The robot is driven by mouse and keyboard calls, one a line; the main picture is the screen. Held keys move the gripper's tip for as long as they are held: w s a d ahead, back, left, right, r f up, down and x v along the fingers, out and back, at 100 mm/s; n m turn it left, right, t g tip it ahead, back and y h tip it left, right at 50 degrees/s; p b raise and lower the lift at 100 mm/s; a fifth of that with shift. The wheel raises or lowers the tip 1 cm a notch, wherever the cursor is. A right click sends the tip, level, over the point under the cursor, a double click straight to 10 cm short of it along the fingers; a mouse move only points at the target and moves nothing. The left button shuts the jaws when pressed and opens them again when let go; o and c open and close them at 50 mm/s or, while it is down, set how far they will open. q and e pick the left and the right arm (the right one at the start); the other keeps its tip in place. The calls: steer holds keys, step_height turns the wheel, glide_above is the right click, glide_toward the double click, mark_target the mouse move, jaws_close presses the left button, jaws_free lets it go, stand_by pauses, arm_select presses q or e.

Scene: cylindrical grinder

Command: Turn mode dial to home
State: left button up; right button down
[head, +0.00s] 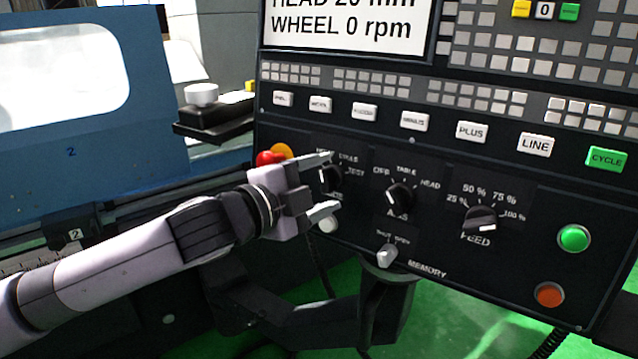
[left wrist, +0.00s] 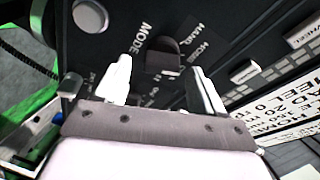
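The mode dial (head: 331,178) is a small black knob at the left of the dial row on the dark control panel. The labels around it are partly hidden or too small to read surely, and I cannot tell which one its pointer faces. It also shows in the left wrist view (left wrist: 163,54), beside the word MODE. My left gripper (head: 328,184) is open, with one pale finger above the dial and one below it. In the left wrist view (left wrist: 163,80) the dial lies between and just beyond the fingertips; no contact shows. My right gripper is out of view.
The axis dial (head: 400,198) and feed dial (head: 480,218) stand to the right, with the memory key switch (head: 387,255) below. A red knob (head: 267,158) is close to my left wrist. White buttons (head: 364,111) run above. Green (head: 574,238) and orange (head: 549,294) buttons are far right.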

arm_select(q)
steer(key=b+v, duration=0.1)
steer(key=v, duration=0.6)
stand_by(0.5)
steer(key=shift+s, duration=0.1)
steer(key=s+a+f+n+t+y, duration=0.1)
steer(key=s+a+f+n+y, duration=0.1)
steer(key=f+n, duration=0.65)
steer(key=s+a+f+n+y, duration=0.1)
steer(key=s+a+f+n, duration=0.2)
steer(key=f, duration=1.1)
steer(key=s+a+f+n+g+y, duration=0.1)
steer(key=s+a+f+n+y, duration=0.2)
steer(key=s+f, duration=0.5)
steer(key=s+a+f+n+g+y, duration=0.1)
steer(key=s+a+f+n+y, duration=0.2)
steer(key=f, duration=0.8)
steer(key=s+a+n, duration=0.2)
steer(key=s+a, duration=0.2)
steer(key=s, duration=0.1)
steer(key=shift+g, duration=0.4)
